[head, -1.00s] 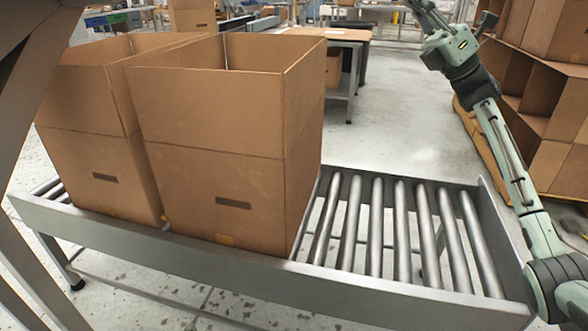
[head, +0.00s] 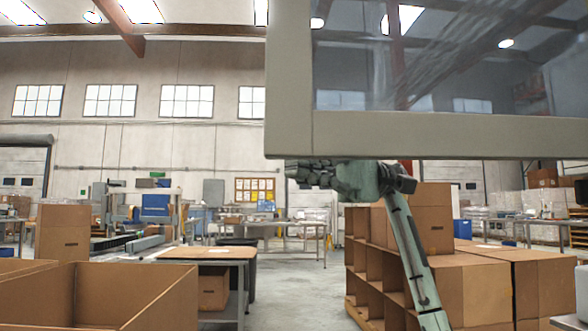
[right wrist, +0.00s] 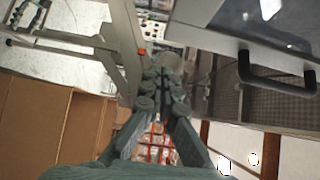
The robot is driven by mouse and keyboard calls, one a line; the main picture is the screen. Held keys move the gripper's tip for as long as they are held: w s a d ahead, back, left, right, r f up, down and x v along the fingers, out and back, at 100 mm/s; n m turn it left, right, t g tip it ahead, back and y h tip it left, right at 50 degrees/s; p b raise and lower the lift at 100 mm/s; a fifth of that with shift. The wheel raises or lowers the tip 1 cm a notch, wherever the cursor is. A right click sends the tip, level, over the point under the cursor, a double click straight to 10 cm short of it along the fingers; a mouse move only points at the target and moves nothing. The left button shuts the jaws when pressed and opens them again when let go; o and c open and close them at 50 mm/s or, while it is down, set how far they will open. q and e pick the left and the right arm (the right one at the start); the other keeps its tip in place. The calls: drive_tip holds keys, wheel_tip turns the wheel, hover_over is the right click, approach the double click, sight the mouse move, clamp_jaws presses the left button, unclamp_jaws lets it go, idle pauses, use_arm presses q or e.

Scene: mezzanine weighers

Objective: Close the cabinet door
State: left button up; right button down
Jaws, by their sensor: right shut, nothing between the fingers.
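The cabinet door (head: 430,135) is a pale grey frame around a dark glass pane, high at the right of the head view. Its lower left corner and bottom edge show; the rest runs out of the frame. My right gripper (head: 296,172) is just below that bottom edge in the picture, pointing left, shut and empty. In the right wrist view its fingertips (right wrist: 162,68) are together. There a grey framed panel with glass (right wrist: 205,22), seemingly the door, lies to their right, with a black bar handle (right wrist: 278,82) apart from the fingers. My left gripper is out of view.
An open cardboard box (head: 140,300) stands at the lower left. A table (head: 212,252) is behind it. Stacked cartons (head: 490,285) and a cardboard shelf unit (head: 368,255) stand at the right. Open floor (head: 300,285) lies between. A grey metal frame (right wrist: 122,35) is left of the fingers.

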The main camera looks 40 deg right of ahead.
sight(268, 158)
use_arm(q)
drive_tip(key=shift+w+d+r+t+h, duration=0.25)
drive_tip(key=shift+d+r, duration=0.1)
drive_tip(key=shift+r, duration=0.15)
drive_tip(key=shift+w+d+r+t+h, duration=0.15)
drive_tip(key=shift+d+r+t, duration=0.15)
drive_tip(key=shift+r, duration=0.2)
use_arm(e)
drive_tip(key=shift+s+a, duration=0.85)
drive_tip(key=shift+a, duration=0.2)
drive_tip(key=shift+s+a, duration=0.85)
drive_tip(key=shift+a, duration=0.2)
